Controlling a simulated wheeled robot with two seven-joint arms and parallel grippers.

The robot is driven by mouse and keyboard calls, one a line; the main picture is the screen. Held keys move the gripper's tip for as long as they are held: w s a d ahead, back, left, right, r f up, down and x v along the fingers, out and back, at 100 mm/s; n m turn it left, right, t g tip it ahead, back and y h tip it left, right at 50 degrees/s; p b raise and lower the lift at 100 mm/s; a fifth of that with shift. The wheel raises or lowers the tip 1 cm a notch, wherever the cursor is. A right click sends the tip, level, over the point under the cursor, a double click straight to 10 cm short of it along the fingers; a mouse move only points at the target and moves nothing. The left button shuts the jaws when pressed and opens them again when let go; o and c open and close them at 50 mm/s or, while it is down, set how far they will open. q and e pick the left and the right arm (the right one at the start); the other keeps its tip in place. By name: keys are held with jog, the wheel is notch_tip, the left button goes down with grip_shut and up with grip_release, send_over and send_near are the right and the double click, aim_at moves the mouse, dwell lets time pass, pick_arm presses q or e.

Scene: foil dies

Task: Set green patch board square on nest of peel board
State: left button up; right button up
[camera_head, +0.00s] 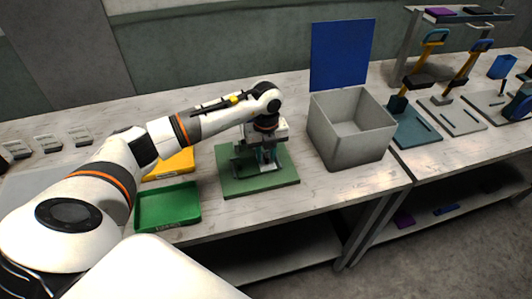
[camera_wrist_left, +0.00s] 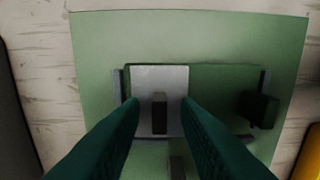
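The peel board (camera_head: 283,178) is a flat green board on the bench, below my left gripper (camera_head: 266,158). In the left wrist view its pale green surface (camera_wrist_left: 190,40) bears a nest with grey rails (camera_wrist_left: 264,84). A dark green rectangular plate (camera_wrist_left: 222,82), seemingly the green patch board, lies between the rails. A light grey square (camera_wrist_left: 160,78) covers its left part, with a dark upright grip (camera_wrist_left: 160,118) near its lower edge. My left gripper's teal fingers (camera_wrist_left: 160,108) stand apart on either side of this grip, with visible gaps. My right gripper is out of view.
A green tray (camera_head: 168,207) and a yellow tray (camera_head: 172,166) stand left of the peel board. A grey open bin (camera_head: 350,150) with a blue panel (camera_head: 342,55) behind it stands to the right. A dark block (camera_wrist_left: 260,108) stands at the nest's right side.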

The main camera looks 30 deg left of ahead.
aim_at(266, 155)
pick_arm(q)
notch_tip(266, 155, up, 12)
jog(key=b, duration=0.2)
jog(key=shift+b, duration=0.35)
jog(key=shift+f, duration=0.1)
